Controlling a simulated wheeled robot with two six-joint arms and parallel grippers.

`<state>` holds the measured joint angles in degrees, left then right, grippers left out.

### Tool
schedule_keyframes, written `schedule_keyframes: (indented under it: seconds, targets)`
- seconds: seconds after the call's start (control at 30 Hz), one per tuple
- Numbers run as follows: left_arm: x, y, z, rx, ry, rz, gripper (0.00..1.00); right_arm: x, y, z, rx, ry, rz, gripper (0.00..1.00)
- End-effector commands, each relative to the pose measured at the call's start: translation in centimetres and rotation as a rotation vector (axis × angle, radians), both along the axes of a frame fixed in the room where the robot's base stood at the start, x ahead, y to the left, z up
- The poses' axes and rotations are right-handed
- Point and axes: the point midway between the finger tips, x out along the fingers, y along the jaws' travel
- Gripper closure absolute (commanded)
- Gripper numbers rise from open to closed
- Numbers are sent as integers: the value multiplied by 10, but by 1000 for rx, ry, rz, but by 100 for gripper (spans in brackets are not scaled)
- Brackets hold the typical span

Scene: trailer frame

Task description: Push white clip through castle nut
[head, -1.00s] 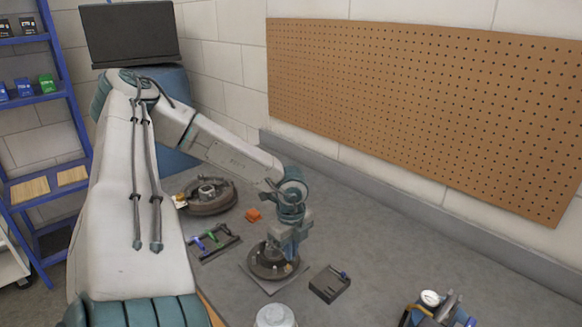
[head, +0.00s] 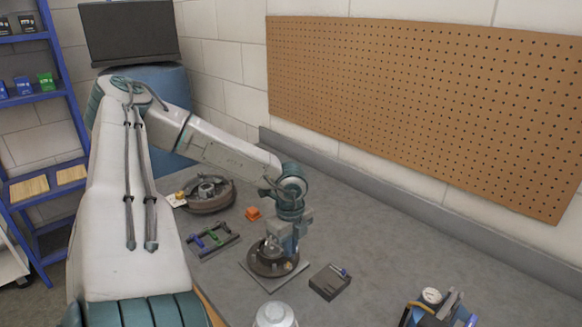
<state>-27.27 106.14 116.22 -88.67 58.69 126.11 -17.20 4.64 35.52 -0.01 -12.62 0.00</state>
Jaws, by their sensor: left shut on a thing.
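My left gripper (head: 287,243) points down at the near wheel hub (head: 262,266), over the right side of its raised centre. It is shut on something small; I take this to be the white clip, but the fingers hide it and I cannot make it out. The castle nut is at the hub's centre (head: 272,248), too small to show its slots. I cannot tell whether the clip is in the nut. The hub lies flat on a square grey plate (head: 250,283). My right gripper is not in view.
A second hub (head: 207,198) is behind. A dark box (head: 330,282), a pale jar (head: 275,315) and a gauge tool (head: 432,297) stand nearer.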

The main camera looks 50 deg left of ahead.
Motion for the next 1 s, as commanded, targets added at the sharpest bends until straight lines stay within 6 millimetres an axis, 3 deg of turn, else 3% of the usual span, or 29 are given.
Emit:
schedule_keyframes:
  seconds: [1.0]
  targets:
    - [0, 6, 0, 0, -1, 0, 100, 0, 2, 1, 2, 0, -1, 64]
